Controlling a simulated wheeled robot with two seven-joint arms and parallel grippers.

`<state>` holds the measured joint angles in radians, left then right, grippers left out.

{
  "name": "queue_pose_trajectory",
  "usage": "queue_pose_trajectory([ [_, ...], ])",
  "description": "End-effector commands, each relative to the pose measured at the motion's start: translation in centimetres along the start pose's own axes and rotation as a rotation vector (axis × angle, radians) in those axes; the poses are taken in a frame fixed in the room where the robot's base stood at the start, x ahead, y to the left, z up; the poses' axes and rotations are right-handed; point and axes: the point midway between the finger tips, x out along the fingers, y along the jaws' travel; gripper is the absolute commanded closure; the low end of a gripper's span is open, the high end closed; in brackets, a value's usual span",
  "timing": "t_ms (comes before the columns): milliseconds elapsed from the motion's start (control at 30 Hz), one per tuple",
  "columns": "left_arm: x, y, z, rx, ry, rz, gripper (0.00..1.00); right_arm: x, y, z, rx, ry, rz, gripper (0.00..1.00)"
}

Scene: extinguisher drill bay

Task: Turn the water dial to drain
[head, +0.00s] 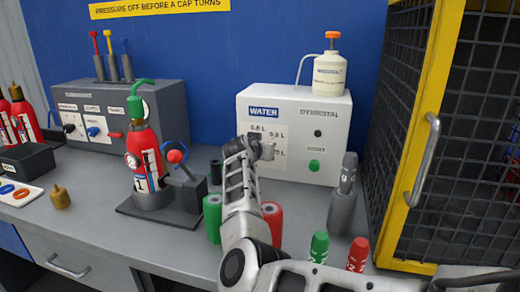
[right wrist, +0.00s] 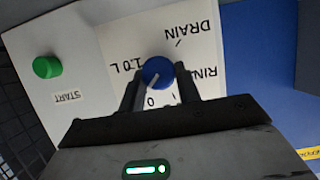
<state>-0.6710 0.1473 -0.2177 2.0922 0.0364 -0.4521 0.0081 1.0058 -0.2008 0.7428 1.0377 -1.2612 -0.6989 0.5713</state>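The white water station (head: 250,102) stands against the blue wall, with a dial panel marked WATER on its left. In the right wrist view the blue water dial (right wrist: 158,71) has a white pointer line slanting to the lower left of the picture. DRAIN is printed above and right of it, 1.0 L to its left; the lettering is upside down. My right gripper (right wrist: 159,80) has its fingers on either side of the dial, closed against it. In the head view my right gripper (head: 266,150) hides the dial. My left gripper is not in view.
A green start button (right wrist: 47,67) is beside the panel. A bottle with an orange cap (head: 330,72) stands on the station. A grey cylinder (head: 343,205) and a yellow-framed mesh cage (head: 418,150) are to the right. A red extinguisher (head: 146,150) stands left of my arm.

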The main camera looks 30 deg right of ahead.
Motion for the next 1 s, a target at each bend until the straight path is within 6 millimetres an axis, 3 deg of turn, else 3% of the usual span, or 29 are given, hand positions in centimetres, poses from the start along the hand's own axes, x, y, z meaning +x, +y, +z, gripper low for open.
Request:
queue_pose_trajectory([
  [433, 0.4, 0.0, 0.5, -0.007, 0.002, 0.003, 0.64, 0.1, 0.0, 0.2, -0.052, 0.002, 0.022, 0.89],
  [1000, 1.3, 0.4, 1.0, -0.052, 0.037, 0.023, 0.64, 0.2, -0.4, 0.2, -0.417, 0.002, 0.173, 0.89],
])
